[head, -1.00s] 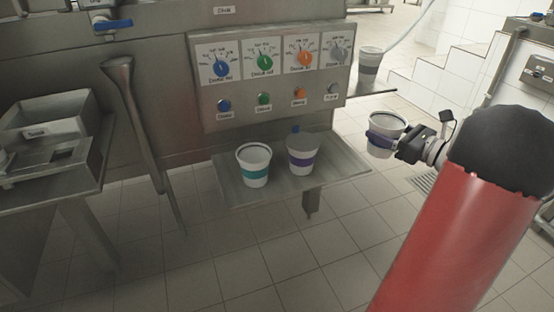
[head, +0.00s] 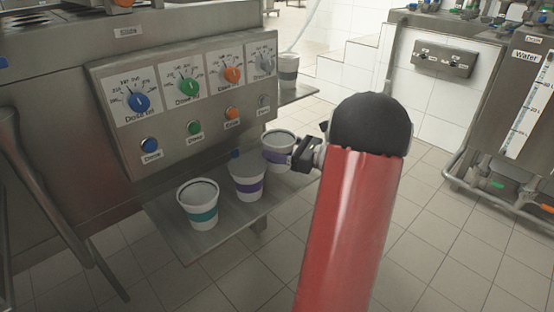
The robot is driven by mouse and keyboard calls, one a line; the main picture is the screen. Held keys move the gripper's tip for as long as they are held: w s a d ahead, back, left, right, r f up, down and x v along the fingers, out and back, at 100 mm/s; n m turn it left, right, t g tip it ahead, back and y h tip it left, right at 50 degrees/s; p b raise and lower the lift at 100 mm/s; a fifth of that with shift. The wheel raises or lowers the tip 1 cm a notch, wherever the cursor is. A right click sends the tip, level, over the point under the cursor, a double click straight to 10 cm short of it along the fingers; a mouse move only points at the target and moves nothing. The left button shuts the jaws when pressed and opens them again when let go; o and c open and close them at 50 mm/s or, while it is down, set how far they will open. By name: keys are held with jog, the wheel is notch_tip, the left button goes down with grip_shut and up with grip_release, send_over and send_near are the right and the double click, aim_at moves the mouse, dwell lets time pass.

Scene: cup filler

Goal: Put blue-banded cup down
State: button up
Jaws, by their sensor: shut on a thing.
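The held cup (head: 279,146) is white with a blue-violet band, upright, its mouth showing. My gripper (head: 295,155) comes from the right and is shut on it at band height; the fingertips are partly hidden. The cup is at the right end of the metal shelf (head: 172,238), just behind and right of a purple-banded cup (head: 248,188). I cannot tell whether its base touches the shelf. A teal-banded cup (head: 199,212) stands on the shelf further left.
Above the shelf is a panel with dials and buttons (head: 193,90). Another cup (head: 288,72) stands on a side ledge (head: 299,95) behind. A water tank (head: 515,110) and pipe rail are at the right. Tiled floor lies open between.

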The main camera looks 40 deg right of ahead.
jog(key=shift+f, duration=1.55)
jog(key=shift+f, duration=0.1)
jog(key=shift+f+b, duration=0.1)
jog(key=shift+b, duration=0.25)
jog(key=o, duration=0.9)
jog(key=shift+s+d+r, duration=0.1)
jog(key=shift+s+r, duration=0.1)
jog(key=shift+r, duration=0.05)
jog(key=p+v, duration=0.1)
jog(key=v, duration=1)
jog(key=shift+s+d, duration=0.1)
jog(key=shift+s, duration=0.2)
